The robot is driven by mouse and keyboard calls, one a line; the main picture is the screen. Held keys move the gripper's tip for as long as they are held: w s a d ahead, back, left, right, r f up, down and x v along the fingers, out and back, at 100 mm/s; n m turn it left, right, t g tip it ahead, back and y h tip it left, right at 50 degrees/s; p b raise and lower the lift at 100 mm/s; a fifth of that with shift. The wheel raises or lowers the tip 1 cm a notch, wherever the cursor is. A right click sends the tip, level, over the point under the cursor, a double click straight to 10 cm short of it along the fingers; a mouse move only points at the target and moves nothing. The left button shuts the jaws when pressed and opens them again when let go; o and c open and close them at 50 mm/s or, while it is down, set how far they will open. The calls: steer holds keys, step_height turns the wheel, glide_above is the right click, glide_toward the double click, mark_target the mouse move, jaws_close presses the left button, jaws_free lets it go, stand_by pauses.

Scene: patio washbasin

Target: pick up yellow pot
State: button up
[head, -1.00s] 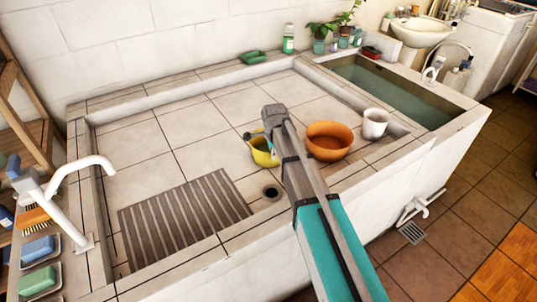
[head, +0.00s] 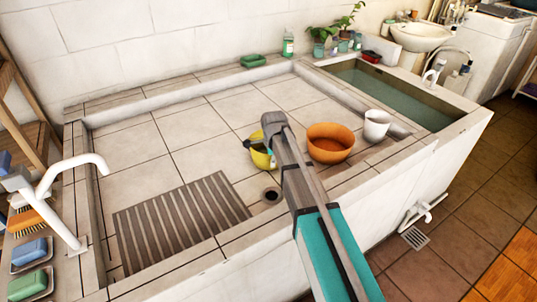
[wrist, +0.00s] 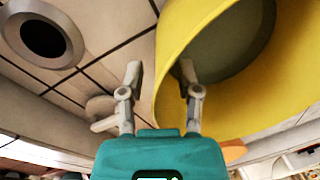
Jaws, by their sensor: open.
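The yellow pot (head: 262,158) stands on the tiled basin floor, left of the orange bowl, partly hidden behind my arm in the head view. In the wrist view the yellow pot (wrist: 240,75) fills the upper right, its open mouth and dark inside showing. My gripper (wrist: 160,75) is open at the pot's near wall. One finger is outside the wall, over the tiles. The other overlaps the pot's opening and seems to be inside the rim. I cannot tell whether either finger touches the wall.
An orange bowl (head: 330,143) and a white cup (head: 377,125) stand close to the right. A round drain (head: 271,195) and a ribbed washboard (head: 180,215) lie in front and to the left. The basin's raised front rim (head: 200,262) runs below my arm.

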jaws_close()
steer(key=shift+r, duration=0.25)
stand_by(0.5)
steer(key=shift+r+p, duration=0.75)
steer(key=shift+p, duration=0.25)
steer(key=s+a+r+p, duration=0.3)
steer(key=s+r+p, duration=0.8)
steer(key=s, duration=0.2)
steer(key=shift+s+a, duration=0.15)
steer(key=shift+s, duration=0.2)
